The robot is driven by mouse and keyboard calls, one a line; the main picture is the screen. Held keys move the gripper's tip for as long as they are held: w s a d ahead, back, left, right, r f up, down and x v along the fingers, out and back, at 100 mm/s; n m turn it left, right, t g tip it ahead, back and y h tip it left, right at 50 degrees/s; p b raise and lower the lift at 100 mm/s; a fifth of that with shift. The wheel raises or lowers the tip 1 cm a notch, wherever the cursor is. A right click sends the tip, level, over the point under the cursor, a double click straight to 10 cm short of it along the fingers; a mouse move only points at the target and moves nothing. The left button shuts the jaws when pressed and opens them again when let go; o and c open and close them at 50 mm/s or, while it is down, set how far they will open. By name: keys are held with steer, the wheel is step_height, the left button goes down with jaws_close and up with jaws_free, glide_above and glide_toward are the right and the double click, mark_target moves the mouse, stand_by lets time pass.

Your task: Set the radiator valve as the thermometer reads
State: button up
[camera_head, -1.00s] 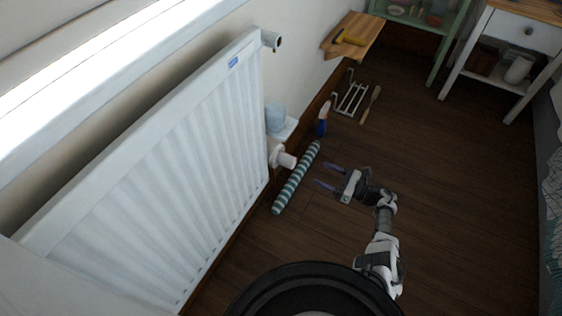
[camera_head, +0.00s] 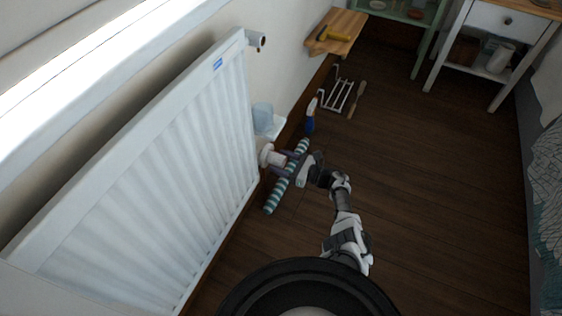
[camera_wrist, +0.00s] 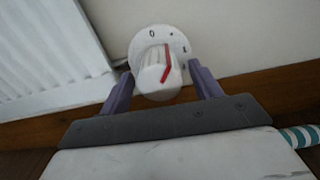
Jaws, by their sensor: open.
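The radiator valve (camera_wrist: 157,62) is a white knob on a round dial, with a red pointer line and dark marks; a "0" shows at the dial's top, and other marks are too small to read surely. It also shows in the head view (camera_head: 271,157) at the radiator's lower right end. My gripper (camera_wrist: 160,88) is open, with one purple finger on each side of the knob; whether they touch it I cannot tell. In the head view my gripper (camera_head: 283,163) reaches the valve from the right. The white radiator (camera_head: 150,165) fills the left. I see no thermometer clearly.
A green-and-white striped roll (camera_head: 273,201) lies on the floor under my gripper. A blue spray bottle (camera_head: 310,118), a white rack (camera_head: 338,95) and a light blue container (camera_head: 262,117) are nearby. A wooden shelf (camera_head: 345,28) juts from the wall. The floor at right is clear.

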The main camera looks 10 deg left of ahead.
steer(key=shift+a, duration=0.25)
steer(key=c, duration=1)
